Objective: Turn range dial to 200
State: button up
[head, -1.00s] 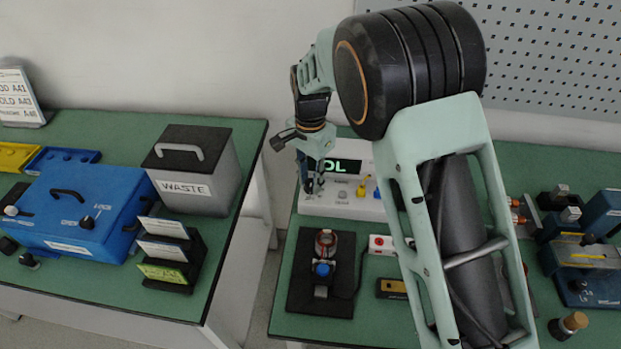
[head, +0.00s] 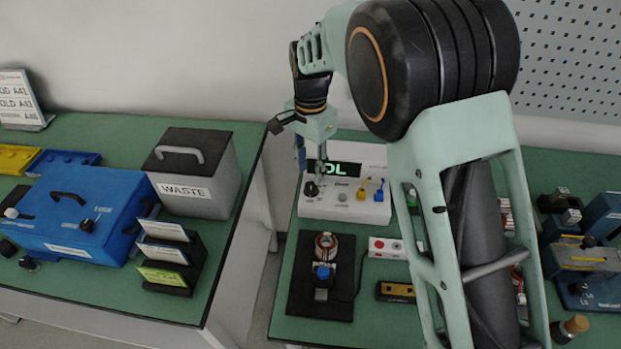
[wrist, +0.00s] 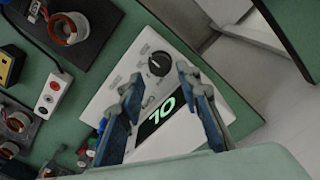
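The range dial (head: 311,189) is a round black knob with a light pointer mark on the front of a white meter (head: 347,208). The dial also shows in the wrist view (wrist: 158,64). The meter's dark display (head: 334,168) glows green and reads what looks like "OL". My gripper (head: 309,168) is above the dial in the head view, apart from it. In the wrist view my gripper (wrist: 155,85) has its two blue-grey fingers spread, with the dial beyond and between the tips. Nothing is held. The small print around the dial is too small to read.
Yellow and blue plugs (head: 371,188) sit in the meter's front right. A stator on a black mat (head: 303,305), a white box with coloured jacks (head: 387,247) and a yellow-black device (head: 395,291) lie in front. A grey waste bin (head: 216,190) stands on the left table.

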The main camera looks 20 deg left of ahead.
aim_at(310, 186)
notch_tip(310, 186, up, 7)
dwell(0.3)
